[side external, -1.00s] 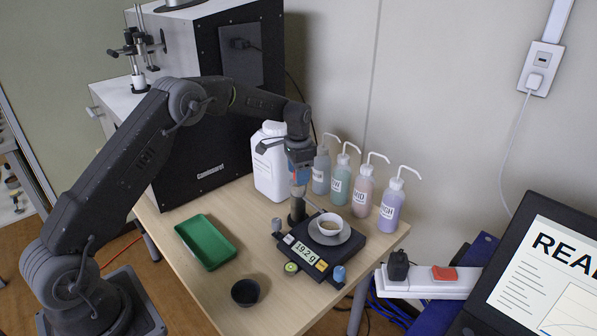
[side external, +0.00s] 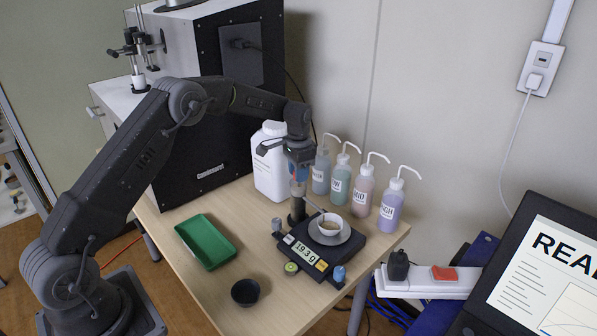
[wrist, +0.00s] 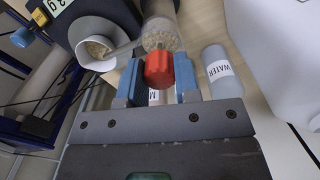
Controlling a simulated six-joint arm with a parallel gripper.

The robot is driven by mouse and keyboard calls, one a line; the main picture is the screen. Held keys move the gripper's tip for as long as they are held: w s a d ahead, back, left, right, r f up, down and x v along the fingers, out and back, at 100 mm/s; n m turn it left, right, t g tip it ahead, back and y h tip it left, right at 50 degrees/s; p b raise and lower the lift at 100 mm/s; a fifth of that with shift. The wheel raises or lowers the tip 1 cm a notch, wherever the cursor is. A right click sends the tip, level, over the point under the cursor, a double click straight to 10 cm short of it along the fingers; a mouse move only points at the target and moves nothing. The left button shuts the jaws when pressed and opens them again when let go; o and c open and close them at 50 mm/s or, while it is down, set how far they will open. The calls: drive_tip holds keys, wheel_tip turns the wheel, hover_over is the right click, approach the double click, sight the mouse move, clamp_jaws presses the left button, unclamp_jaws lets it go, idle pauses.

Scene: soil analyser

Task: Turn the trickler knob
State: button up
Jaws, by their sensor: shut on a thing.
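The red trickler knob (wrist: 159,68) sits between the blue fingers of my gripper (wrist: 158,88) in the wrist view, and the gripper is shut on it. In the side external view my gripper (side external: 298,178) points down at the top of the trickler (side external: 297,208), and the knob is hidden there. Grainy material shows in the clear trickler body (wrist: 160,35), and a thin tube leads from it to the cup. The white cup (side external: 330,228) holds brownish material and stands on the pan of the black balance (side external: 350,248). The display (side external: 304,253) appears to read 19.3 g.
A green tray (side external: 205,242) and a small black bowl (side external: 245,292) stand on the table left and in front of the balance. A white jug (side external: 270,170) and several wash bottles (side external: 363,190) stand behind. The table front between tray and bowl is clear.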

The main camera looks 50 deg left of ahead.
drive_tip(key=n, duration=0.4)
drive_tip(key=shift+n, duration=2.2)
drive_tip(key=o, duration=0.9)
drive_tip(key=shift+o, duration=0.2)
drive_tip(key=shift+r, duration=0.1)
wheel_tip(320, 180, up, 14)
